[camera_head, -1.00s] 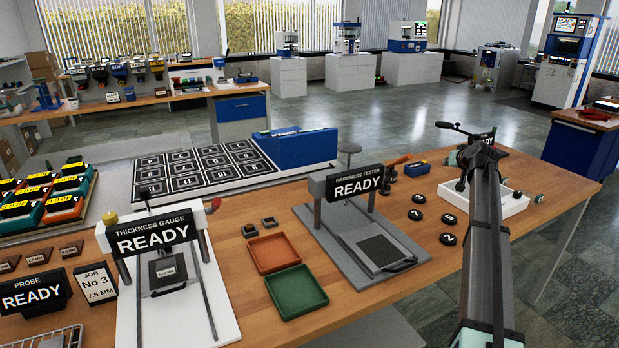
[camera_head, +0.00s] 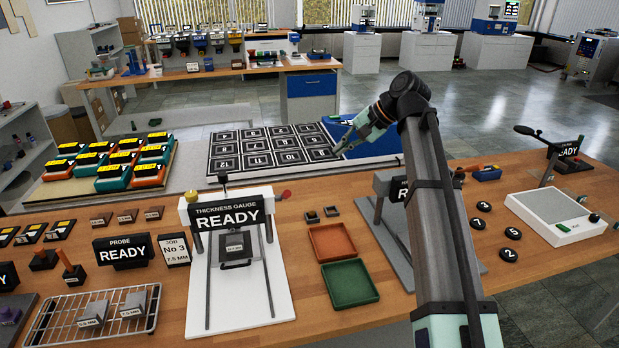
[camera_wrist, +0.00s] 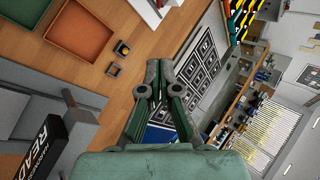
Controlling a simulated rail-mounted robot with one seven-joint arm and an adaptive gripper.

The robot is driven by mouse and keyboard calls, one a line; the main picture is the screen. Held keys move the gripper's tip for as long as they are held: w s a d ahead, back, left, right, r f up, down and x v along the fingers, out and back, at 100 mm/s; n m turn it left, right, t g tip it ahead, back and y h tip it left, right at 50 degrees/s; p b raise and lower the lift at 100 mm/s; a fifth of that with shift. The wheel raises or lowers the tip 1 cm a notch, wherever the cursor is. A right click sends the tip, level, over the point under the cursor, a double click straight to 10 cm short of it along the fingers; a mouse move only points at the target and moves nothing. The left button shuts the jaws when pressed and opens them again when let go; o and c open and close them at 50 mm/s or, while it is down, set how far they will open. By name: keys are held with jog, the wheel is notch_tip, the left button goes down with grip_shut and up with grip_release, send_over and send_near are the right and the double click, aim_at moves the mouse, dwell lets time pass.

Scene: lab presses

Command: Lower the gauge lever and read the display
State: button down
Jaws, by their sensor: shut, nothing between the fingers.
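A lever with a red knob (camera_head: 286,195) sticks out at the display's right side and looks raised. A grey block lies on a dark plate (camera_head: 237,264) inside the frame. My gripper (camera_head: 338,152) is shut and empty, up and to the right of the gauge, apart from it, over the numbered board. In the wrist view the closed fingers (camera_wrist: 157,68) point away over the bench.
An orange tray (camera_head: 333,244) and a green tray (camera_head: 349,285) lie right of the gauge. The hardness tester (camera_head: 380,232) is partly hidden behind my arm. A probe display (camera_head: 122,252), a job card (camera_head: 174,250) and a wire rack (camera_head: 107,312) stand to the left.

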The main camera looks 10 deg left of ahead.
aim_at(285, 195)
jog(key=s+a+f+g+p, duration=0.1)
jog(key=s+a+f+p, duration=0.3)
jog(key=a+f, duration=0.5)
jog(key=shift+s+a+f+p, duration=0.2)
jog(key=shift+s+a+p, duration=0.2)
jog(key=shift+s+a, duration=0.55)
jog(key=shift+s+d, duration=0.2)
jog(key=shift+d, duration=0.05)
